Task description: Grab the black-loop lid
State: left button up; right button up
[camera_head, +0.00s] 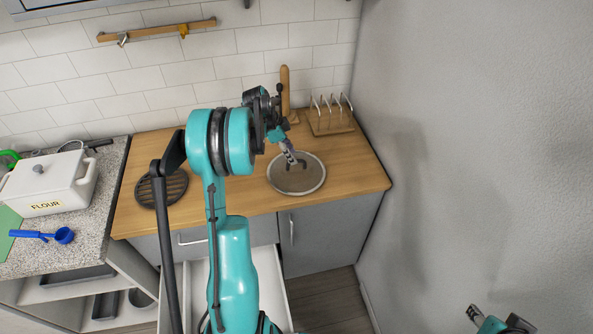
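The lid (283,184) is a round, grey-brown disc with a pale rim, lying on the wooden counter right of centre. A small dark part, likely its loop handle, shows at its middle beside the fingertips. My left gripper (291,157) reaches down over the lid from the upper left, its fingertips at or very close to the handle. Whether the fingers are closed on it is too small to tell. My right gripper (492,320) is only partly in view at the bottom right, away from the counter, its finger opening unclear.
A dark round trivet (174,190) lies left. A white flour box (50,182) and blue scoop (64,235) are farther left. A grey wall bounds the right.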

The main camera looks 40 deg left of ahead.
aim_at(296, 166)
pick_arm(q)
jog(key=b+x, duration=0.1)
jog(key=x, duration=0.4)
jog(key=shift+w+f, duration=0.15)
grip_shut()
